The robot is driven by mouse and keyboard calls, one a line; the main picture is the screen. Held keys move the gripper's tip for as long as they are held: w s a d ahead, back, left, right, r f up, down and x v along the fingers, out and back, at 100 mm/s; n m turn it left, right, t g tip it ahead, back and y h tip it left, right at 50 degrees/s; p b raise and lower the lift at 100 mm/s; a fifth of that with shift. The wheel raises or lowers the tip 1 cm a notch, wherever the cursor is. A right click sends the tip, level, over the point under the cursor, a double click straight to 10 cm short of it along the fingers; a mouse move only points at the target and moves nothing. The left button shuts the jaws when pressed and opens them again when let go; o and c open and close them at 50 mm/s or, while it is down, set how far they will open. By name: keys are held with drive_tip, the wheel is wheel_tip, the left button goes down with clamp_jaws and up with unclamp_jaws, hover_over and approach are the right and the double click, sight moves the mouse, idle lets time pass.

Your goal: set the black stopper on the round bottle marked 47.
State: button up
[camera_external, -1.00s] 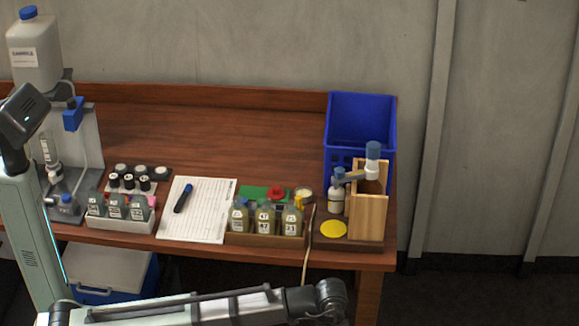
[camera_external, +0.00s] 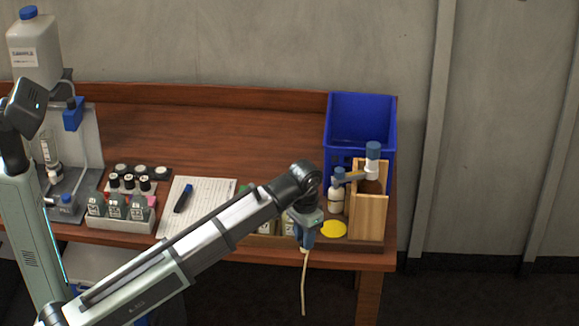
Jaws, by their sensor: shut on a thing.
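My gripper (camera_external: 306,241) points down at the front of the table, over the right end of a low wooden tray of bottles. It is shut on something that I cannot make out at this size. The arm and gripper cover most of the tray. Parts of a yellowish bottle (camera_external: 266,226) and another labelled bottle (camera_external: 290,227) show behind the arm. I cannot read a 47 on either now. No loose black stopper can be made out.
A white rack (camera_external: 120,223) of labelled bottles and several black-topped vials (camera_external: 129,182) stand left. Paper with a marker (camera_external: 183,198) lies between. A yellow disc (camera_external: 333,229), white bottle (camera_external: 337,197), wooden stand (camera_external: 368,217) and blue basket (camera_external: 360,125) are right. The rear table is clear.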

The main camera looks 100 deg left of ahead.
drive_tip(key=shift+s+a+r+n, duration=0.3)
drive_tip(key=shift+s+a+n, duration=0.25)
drive_tip(key=shift+s+a, duration=1.75)
drive_tip(key=shift+s+a+r+n, duration=0.3)
drive_tip(key=shift+s+a+n, duration=0.3)
drive_tip(key=shift+s+a, duration=1.7)
drive_tip(key=shift+s+a+r+n, duration=0.45)
drive_tip(key=shift+s+a, duration=1.15)
drive_tip(key=shift+a, duration=1.4)
drive_tip(key=shift+f, duration=0.45)
drive_tip(key=o, duration=1.4)
drive_tip(key=shift+c, duration=0.2)
drive_tip(key=shift+r, duration=0.1)
wheel_tip(320, 180, up, 7)
drive_tip(key=shift+r, duration=0.2)
